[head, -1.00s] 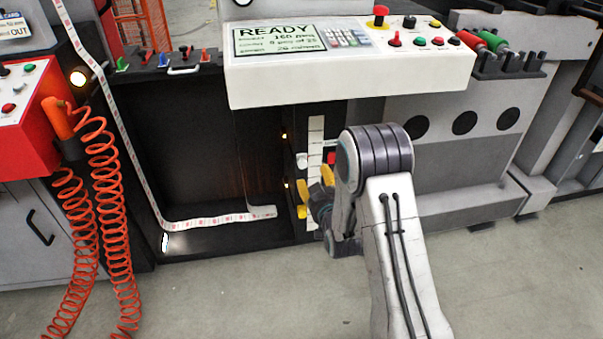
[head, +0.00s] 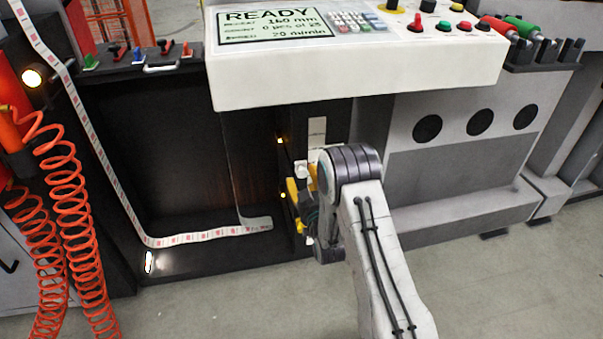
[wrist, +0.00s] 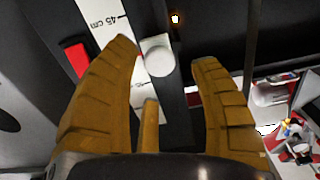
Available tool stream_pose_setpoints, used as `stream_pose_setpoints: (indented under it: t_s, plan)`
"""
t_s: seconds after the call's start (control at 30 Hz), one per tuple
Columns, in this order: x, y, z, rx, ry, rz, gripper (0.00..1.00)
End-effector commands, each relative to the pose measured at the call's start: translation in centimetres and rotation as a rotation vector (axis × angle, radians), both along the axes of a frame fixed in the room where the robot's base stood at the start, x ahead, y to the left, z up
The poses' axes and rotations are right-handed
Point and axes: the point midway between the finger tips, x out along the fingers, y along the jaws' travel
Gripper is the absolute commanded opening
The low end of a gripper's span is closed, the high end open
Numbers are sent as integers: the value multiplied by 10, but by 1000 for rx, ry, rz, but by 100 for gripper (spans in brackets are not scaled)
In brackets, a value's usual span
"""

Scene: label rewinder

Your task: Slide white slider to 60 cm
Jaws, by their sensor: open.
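The white slider (wrist: 158,55) is a round white knob on a dark track beside a white scale strip (wrist: 97,18). In the wrist view it sits below the 45 cm mark. My gripper (wrist: 167,65) is open, with one yellow finger on each side of the knob and its tips about level with it. I cannot tell whether either finger touches it. A short yellow post (wrist: 150,125) shows between the fingers. In the head view the white slider (head: 300,169) is just above my gripper (head: 303,178), and my arm hides the lower scale.
A red marker (wrist: 77,58) lies on the scale's other side. The white control panel (head: 350,60) overhangs above my arm. Coiled red hoses (head: 75,230) hang at left, and a label web (head: 200,236) runs through the dark bay. The floor in front is clear.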

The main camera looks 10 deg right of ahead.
Motion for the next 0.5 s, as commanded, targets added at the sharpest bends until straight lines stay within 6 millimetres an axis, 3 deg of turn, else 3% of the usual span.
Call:
stream_pose_setpoints:
  t_s: [0.2,0.5]
  plan:
    - [24,0,-1,0,-2,0,57]
    - [38,0,0,0,0,0,57]
